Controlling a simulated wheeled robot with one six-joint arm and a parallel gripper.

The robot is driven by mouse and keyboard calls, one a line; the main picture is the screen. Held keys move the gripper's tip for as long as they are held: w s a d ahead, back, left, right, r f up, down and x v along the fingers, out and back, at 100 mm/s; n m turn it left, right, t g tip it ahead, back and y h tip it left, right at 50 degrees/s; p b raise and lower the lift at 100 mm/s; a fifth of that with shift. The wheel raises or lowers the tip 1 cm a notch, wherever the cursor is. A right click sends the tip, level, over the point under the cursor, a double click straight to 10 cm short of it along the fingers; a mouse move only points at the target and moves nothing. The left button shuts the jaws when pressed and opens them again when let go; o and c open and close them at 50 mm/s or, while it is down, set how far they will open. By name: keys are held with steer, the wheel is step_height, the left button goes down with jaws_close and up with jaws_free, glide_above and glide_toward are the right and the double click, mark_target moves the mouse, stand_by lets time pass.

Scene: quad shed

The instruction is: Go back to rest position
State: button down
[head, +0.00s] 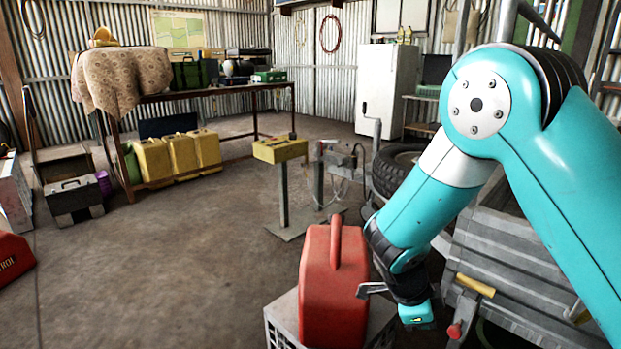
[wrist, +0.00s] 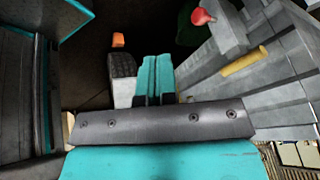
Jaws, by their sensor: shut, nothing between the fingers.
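My gripper (head: 416,313) hangs low at the end of my teal arm, just right of a red fuel can (head: 330,295). Its fingers (wrist: 153,78) are side by side and closed in the wrist view, with nothing seen between them. The red can stands upright on a pale crate (head: 281,318). I cannot tell from the head view whether the gripper touches the can. To the right of the gripper is a grey slatted metal panel (head: 530,290), close by, also seen in the wrist view (wrist: 290,85).
A yellow grip (head: 475,284) and red knob (head: 454,331) stick out by the panel; they also show in the wrist view. A tyre (head: 395,172) and a stand with a yellow box (head: 280,150) are behind. The concrete floor at left (head: 170,260) is clear.

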steer(key=s+a+r+n+y, duration=0.5)
steer(key=s+r+n, duration=0.6)
steer(key=n, duration=0.3)
steer(key=s+a+r+n+y, duration=0.4)
steer(key=s+r+n, duration=0.65)
steer(key=n, duration=0.35)
step_height(320, 180, up, 30)
steer(key=p, duration=2.9)
steer(key=shift+s+a+g, duration=0.2)
steer(key=shift+a+g, duration=0.1)
